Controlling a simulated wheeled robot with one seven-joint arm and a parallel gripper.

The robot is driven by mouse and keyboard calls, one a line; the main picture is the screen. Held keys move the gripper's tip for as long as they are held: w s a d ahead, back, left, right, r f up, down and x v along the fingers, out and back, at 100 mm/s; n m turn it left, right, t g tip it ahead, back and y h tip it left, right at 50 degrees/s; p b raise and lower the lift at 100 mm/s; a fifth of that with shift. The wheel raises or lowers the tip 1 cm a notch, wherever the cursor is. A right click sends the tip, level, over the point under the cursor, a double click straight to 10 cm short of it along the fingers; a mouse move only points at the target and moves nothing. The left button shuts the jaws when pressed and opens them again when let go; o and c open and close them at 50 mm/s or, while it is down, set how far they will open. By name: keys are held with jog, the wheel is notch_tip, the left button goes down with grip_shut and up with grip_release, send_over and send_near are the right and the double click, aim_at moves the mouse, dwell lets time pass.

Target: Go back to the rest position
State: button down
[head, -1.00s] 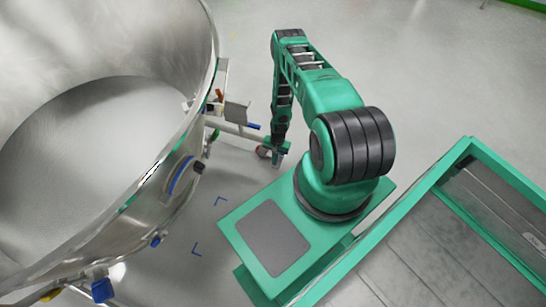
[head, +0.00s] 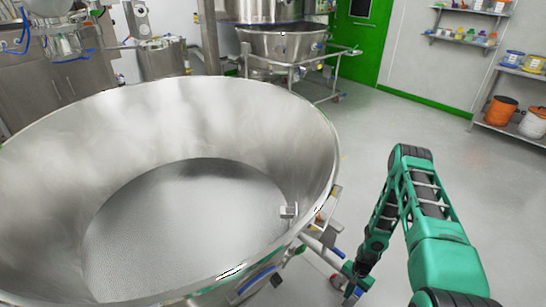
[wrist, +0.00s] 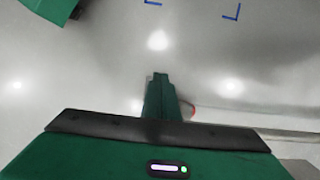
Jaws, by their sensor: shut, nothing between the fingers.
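My gripper (head: 351,291) hangs low over the floor, to the right of the big steel bowl, at the bottom of the head view. My green arm reaches up and then folds down to it. In the wrist view the two green fingers (wrist: 160,80) are together, with nothing between them, and point over the grey floor. The fingertips are small and partly cut off in the head view.
The large steel bowl (head: 318,118) on a wheeled frame stands close on the left, its rail near my gripper. Blue floor marks (wrist: 232,12) show ahead. Open floor (head: 400,130) lies beyond my arm. Shelves (head: 512,72) and a green door (head: 360,40) are at the back.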

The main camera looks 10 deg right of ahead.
jog(key=w+d+r+n+h, duration=0.1)
jog(key=w+d+r, duration=0.15)
jog(key=r, duration=0.65)
jog(key=w+d+r+n, duration=0.1)
jog(key=w+d+r, duration=0.15)
jog(key=r, duration=0.75)
jog(key=w+d+r+n+h, duration=0.1)
jog(key=w+d+r, duration=0.15)
jog(key=r, duration=0.65)
jog(key=s+r, duration=0.3)
jog(key=r, duration=0.8)
jog(key=s+r, duration=0.3)
jog(key=r, duration=0.8)
jog(key=s+a+r+n, duration=0.1)
jog(key=s+a+r, duration=0.3)
jog(key=s+r, duration=0.5)
jog(key=s+a+r+n+t, duration=0.1)
jog(key=s+a+r, duration=0.3)
jog(key=s+r, duration=0.5)
jog(key=s, duration=0.4)
jog(key=shift+s+a+y, duration=0.3)
jog(key=shift+a, duration=0.1)
jog(key=shift+w+f, duration=0.1)
jog(key=shift+w, duration=0.05)
